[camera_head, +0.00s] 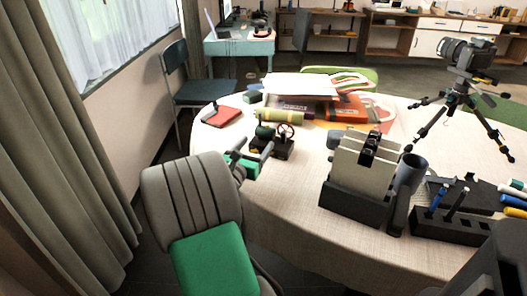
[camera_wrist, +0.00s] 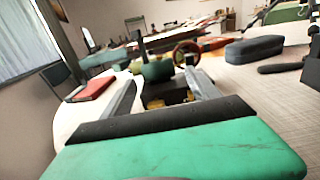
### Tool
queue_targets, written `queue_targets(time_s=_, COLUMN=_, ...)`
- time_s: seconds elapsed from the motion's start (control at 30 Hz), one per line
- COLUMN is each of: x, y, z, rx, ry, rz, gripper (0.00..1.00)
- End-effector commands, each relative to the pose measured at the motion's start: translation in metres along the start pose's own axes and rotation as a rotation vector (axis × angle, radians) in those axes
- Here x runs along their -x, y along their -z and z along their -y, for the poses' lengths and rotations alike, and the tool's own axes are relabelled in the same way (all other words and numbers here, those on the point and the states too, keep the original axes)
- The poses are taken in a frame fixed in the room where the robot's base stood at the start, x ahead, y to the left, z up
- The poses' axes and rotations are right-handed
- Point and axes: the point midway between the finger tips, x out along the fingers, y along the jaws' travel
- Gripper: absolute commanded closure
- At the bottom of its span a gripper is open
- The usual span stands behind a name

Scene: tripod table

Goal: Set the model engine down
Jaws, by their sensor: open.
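The model engine (camera_head: 284,150) stands upright on the cream-covered round table (camera_head: 292,206), near its left edge. It has a dark base, a green boiler and a red spoked wheel. My gripper (camera_head: 254,152) is open at the engine's left side. In the wrist view the engine (camera_wrist: 163,73) is straight ahead, and the open fingers (camera_wrist: 160,92) reach toward it on either side. The lower part of the engine is partly hidden there, and I cannot tell whether a finger touches it.
A red book (camera_head: 222,116) lies left of the engine, and a yellow-green roll (camera_head: 280,117) lies behind it. A dark grey case (camera_head: 345,138) and a toaster-like holder (camera_head: 358,180) stand to the right. A tripod (camera_head: 458,92) stands farther right. Bare cloth lies in front.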

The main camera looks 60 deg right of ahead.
Motion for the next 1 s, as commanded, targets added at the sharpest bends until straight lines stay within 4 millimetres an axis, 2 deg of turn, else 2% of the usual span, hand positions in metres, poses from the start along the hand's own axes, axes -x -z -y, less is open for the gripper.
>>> queue_targets(time_s=0.03, x=0.000, y=0.009, z=0.000, rx=-0.001, ry=0.000, rz=0.000, gripper=0.30)
queue_targets(time_s=0.17, x=-0.011, y=0.008, z=0.001, rx=-0.002, ry=0.003, rz=-0.001, gripper=0.30)
queue_targets(time_s=0.5, x=-0.066, y=0.002, z=-0.003, rx=-0.003, ry=0.003, rz=-0.001, gripper=0.30)
queue_targets(time_s=0.6, x=-0.077, y=0.000, z=-0.003, rx=-0.002, ry=0.002, rz=0.000, gripper=0.30)
queue_targets(time_s=0.83, x=-0.078, y=-0.001, z=-0.004, rx=-0.002, ry=-0.001, rz=-0.001, gripper=0.31)
queue_targets(time_s=1.0, x=-0.078, y=-0.001, z=-0.004, rx=-0.002, ry=-0.001, rz=-0.001, gripper=0.45)
